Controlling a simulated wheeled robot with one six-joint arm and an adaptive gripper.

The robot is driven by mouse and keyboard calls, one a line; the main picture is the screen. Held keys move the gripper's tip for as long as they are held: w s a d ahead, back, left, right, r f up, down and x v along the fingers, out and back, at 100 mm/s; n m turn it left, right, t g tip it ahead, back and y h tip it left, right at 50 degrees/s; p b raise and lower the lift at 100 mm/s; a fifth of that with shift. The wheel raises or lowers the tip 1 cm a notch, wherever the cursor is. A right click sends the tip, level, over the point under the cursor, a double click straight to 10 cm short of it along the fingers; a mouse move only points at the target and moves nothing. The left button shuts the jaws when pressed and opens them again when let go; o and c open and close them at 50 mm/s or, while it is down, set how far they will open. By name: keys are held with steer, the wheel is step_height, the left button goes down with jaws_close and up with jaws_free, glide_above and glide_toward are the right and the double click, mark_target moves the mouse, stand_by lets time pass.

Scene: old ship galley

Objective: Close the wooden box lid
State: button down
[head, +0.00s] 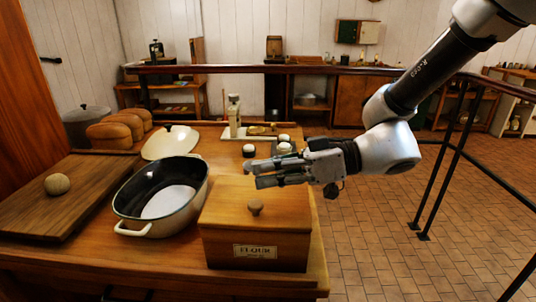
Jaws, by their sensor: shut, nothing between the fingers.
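The wooden box (230,240) stands at the front right of the table and has a dark-lettered label on its front. I see no gap between lid and box. My gripper (254,174) comes in from the right, with its fingers pointing left. It appears just above the back part of the lid, and its fingers are shut with nothing in them. Whether it touches the lid I cannot tell. The box's back edge is partly hidden behind the gripper.
A white oval pot (147,229) with a dark inside stands close left of the box. A board (40,215) carries a round ball (57,184). Behind are bread loaves (110,134), a pale lid (170,142) and small jars (284,148). A railing (240,69) runs behind the table.

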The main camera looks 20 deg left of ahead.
mark_target(267, 214)
steer(key=shift+s+d+f, duration=0.1)
steer(key=shift+s+f, duration=0.3)
steer(key=shift+f, duration=0.3)
steer(key=shift+s+d+f, duration=0.1)
steer(key=shift+s+f, duration=0.25)
steer(key=shift+f, duration=0.3)
